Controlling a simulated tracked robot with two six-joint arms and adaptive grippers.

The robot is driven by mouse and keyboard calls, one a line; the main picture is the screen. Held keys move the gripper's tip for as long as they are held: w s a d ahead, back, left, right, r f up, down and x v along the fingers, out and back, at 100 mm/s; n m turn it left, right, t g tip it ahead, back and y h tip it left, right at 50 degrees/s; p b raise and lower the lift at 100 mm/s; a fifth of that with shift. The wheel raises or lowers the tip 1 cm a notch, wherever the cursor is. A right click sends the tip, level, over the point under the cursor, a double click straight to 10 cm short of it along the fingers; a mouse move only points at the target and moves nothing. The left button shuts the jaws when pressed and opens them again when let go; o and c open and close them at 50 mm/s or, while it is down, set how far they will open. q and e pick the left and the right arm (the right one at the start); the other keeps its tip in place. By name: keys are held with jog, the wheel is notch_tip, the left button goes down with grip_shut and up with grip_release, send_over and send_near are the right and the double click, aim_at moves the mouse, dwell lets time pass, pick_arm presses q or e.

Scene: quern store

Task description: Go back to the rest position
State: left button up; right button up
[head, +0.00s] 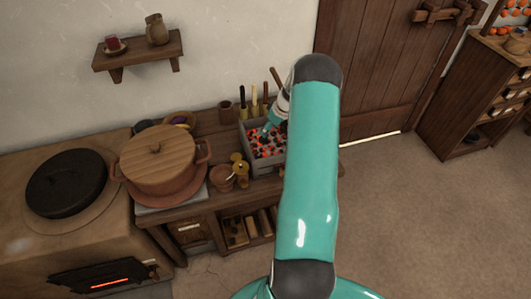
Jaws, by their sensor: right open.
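My right arm, teal with dark joints, rises through the middle of the head view. My right gripper (272,130) is beyond it, over a grey crate (262,172) on the wooden counter. The gripper is open, small in the view and partly hidden by my own arm. The crate holds many small red and dark pieces (266,148). I cannot tell whether the fingertips touch them. My left gripper is not in view.
A lidded pot (157,158) and a black pan (66,183) stand at left. A small pot (222,177) and upright tools (254,100) stand near the crate. A wall shelf (138,57) hangs above. The floor (420,220) at right is clear.

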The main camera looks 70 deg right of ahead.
jog(key=v, duration=0.6)
jog(key=w+a+n+y, duration=0.15)
jog(key=w+a, duration=0.25)
jog(key=w, duration=0.4)
jog(key=w+a+f+n+y, duration=0.1)
jog(key=w+a+f+n, duration=0.2)
jog(key=a, duration=0.6)
jog(key=w+a+f+n+g+y, duration=0.15)
jog(key=w+a+f, duration=0.3)
jog(key=a, duration=0.45)
jog(key=w+a+f+n+y, duration=0.1)
jog(key=w+a+f+y, duration=0.1)
jog(key=w+a, duration=0.5)
jog(key=s+a+f+n+g, duration=0.1)
jog(key=s+a+f, duration=0.2)
jog(key=a, duration=0.7)
jog(key=s+a+f+n+g, duration=0.1)
jog(key=s+a+f+g, duration=0.15)
jog(key=a, duration=0.75)
jog(key=s+a+f+m+t, duration=0.1)
jog(key=s+a+f+m, duration=0.1)
jog(key=s+a+m, duration=0.4)
jog(key=s+a, duration=0.3)
jog(key=s, duration=0.1)
jog(key=shift+s+a, duration=0.2)
jog(key=shift+a, duration=0.05)
